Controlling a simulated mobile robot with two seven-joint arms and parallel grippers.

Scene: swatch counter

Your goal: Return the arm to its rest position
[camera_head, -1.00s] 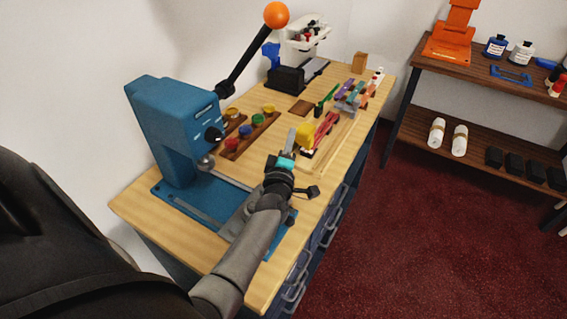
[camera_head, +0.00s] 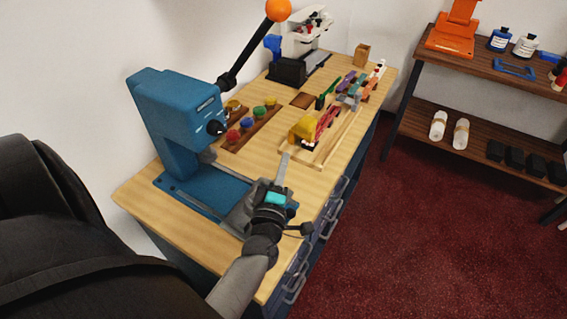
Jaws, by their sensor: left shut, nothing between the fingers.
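My left arm comes in from the bottom of the head view. Its gripper (camera_head: 284,168) is shut and empty, with its narrow fingers over the wooden counter (camera_head: 148,206). The wrist hides part of the press's blue base (camera_head: 190,192). My right gripper is not in view.
The press's lever with its orange ball (camera_head: 278,10) rises behind. A wooden rack (camera_head: 250,132) holds several coloured pots. A dark shelf (camera_head: 480,75) stands at the right, past open red carpet (camera_head: 410,220).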

